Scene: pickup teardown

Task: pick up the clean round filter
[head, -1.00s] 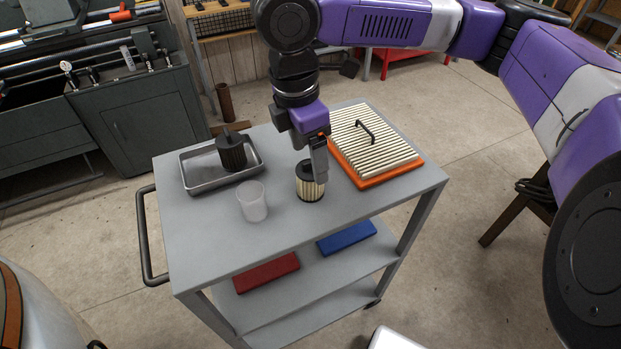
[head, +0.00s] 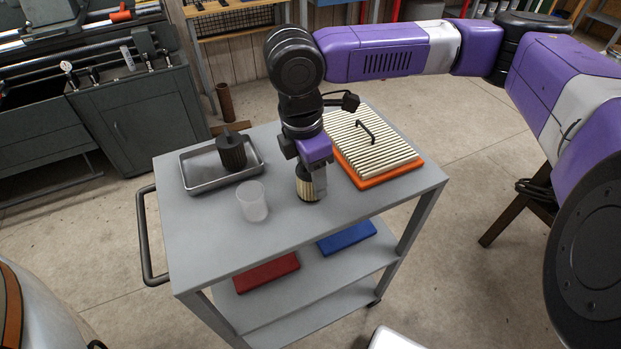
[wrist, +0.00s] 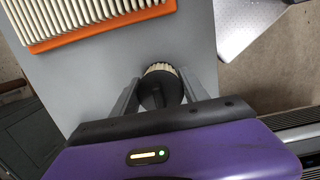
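The clean round filter (head: 306,190) is a short cream pleated cylinder with a black top, standing upright on the cart's top shelf. My gripper (head: 311,180) points down over it and hides much of it in the head view. In the wrist view the filter (wrist: 160,72) shows between the two fingers of my gripper (wrist: 158,92). The fingers are apart, one on each side of the filter. A narrow gap seems to show beside it, and I cannot see firm contact.
An orange-framed flat filter (head: 374,182) lies close to the right. A clear cup (head: 252,203) stands to the left. A metal tray (head: 205,186) holds a dark round filter (head: 231,152). Red (head: 266,272) and blue (head: 346,238) flat items lie on the shelf below.

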